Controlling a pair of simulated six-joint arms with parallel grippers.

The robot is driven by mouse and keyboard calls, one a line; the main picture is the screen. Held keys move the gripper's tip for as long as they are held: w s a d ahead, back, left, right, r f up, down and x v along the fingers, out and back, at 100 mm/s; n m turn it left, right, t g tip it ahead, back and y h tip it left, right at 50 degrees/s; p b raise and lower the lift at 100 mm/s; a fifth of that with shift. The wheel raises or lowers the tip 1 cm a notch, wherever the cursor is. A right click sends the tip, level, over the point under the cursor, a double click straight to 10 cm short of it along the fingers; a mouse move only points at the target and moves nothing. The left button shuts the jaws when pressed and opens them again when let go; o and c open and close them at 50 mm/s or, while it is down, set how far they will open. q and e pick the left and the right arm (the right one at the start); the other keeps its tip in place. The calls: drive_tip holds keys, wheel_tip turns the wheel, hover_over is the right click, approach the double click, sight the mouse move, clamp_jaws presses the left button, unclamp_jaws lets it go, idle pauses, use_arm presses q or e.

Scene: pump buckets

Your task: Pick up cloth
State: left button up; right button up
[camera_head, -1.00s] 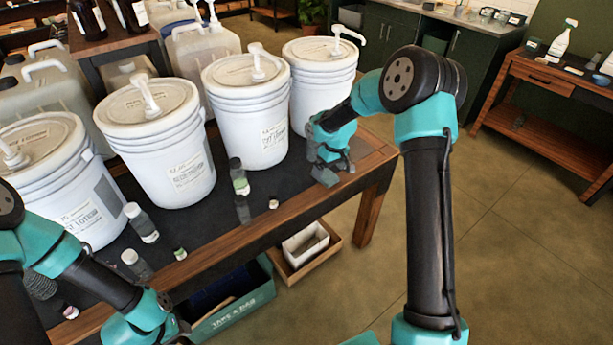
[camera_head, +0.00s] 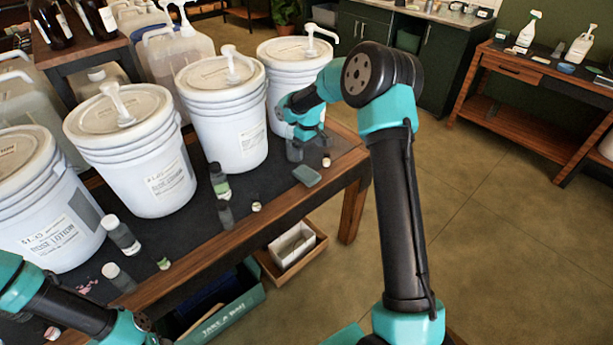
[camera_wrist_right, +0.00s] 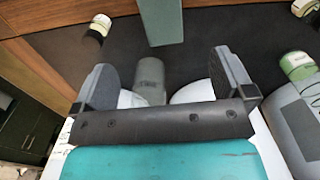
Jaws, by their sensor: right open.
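A grey-green flat folded piece, which looks like the cloth (camera_head: 307,175), lies on the dark table top near its right end. In the right wrist view a grey-green strip (camera_wrist_right: 163,20), likely the same cloth, shows at the top edge, beyond the fingers. My right gripper (camera_head: 309,147) is just behind the cloth, in front of the rightmost bucket, apart from the cloth. In the right wrist view its fingers (camera_wrist_right: 163,82) are spread, with nothing clearly held. My left arm's wrist is at the lower left; its fingertips are not clearly seen.
Several white pump buckets (camera_head: 226,112) line the table behind. Small bottles (camera_head: 219,181) and jars stand along the front, with a small jar (camera_head: 326,161) right of my right gripper. A grey cylinder (camera_wrist_right: 150,82) shows between the fingers in the wrist view. Open floor lies right.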

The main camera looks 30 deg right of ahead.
hover_over(308, 174)
wheel_tip(308, 174, down, 8)
drive_tip(key=shift+r, duration=0.1)
idle(0.4)
drive_tip(key=shift+f, duration=2.6)
drive_tip(key=c, duration=1)
